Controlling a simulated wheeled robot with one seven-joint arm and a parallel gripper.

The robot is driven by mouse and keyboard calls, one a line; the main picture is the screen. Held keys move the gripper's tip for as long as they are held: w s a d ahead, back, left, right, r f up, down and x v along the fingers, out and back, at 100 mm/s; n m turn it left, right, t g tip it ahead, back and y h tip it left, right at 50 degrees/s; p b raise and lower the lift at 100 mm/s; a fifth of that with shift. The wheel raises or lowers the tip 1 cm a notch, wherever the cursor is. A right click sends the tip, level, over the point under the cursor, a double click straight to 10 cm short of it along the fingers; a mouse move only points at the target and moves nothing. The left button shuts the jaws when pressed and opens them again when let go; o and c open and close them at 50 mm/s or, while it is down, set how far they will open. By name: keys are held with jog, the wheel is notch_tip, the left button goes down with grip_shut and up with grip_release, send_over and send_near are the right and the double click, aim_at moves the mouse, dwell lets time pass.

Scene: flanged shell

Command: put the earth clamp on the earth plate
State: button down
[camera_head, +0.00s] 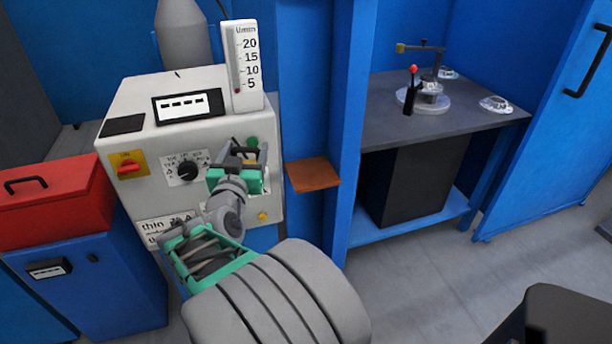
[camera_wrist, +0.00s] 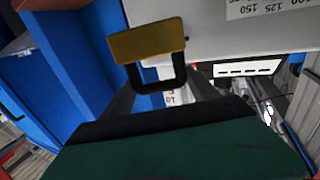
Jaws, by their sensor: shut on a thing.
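My gripper (camera_head: 248,158) is in front of the white machine's panel, near its right edge. It is shut on a small brass-yellow and black piece, which I take to be the earth clamp (camera_head: 250,162). In the wrist view the clamp (camera_wrist: 148,42) shows as a brass-yellow block with a black loop below it, ahead of the dark green gripper body. The fingers' exact contact is partly hidden. A flat copper-brown plate, which looks like the earth plate (camera_head: 313,174), sticks out from the blue wall just right of the machine. The clamp is apart from it.
The white machine (camera_head: 185,130) has knobs, a display and a flow gauge (camera_head: 243,70) on top. A red box (camera_head: 50,200) stands at left. A blue post (camera_head: 350,110) separates the plate from a grey bench (camera_head: 460,125) with a clamping fixture (camera_head: 428,95) and flanged parts.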

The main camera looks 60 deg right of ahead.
jog(key=s+d+r+m+g+h, duration=0.1)
jog(key=s+d+r+m+g, duration=0.1)
jog(key=s+d+g, duration=0.3)
jog(key=s+r+m+g+h, duration=0.1)
jog(key=s+r+m+g, duration=0.15)
jog(key=s, duration=0.45)
jog(key=shift+w+d+f+b, duration=0.2)
jog(key=shift+w+d+f, duration=0.4)
jog(key=shift+d+f, duration=1.7)
jog(key=shift+w+d+f+b, duration=0.2)
jog(key=shift+w+d+f, duration=0.4)
jog(key=shift+d+f, duration=1.7)
jog(key=shift+w+d+f+b, duration=0.2)
jog(key=shift+w+d+f, duration=0.4)
jog(key=shift+d+f, duration=1.65)
jog(key=shift+c, duration=1)
grip_release()
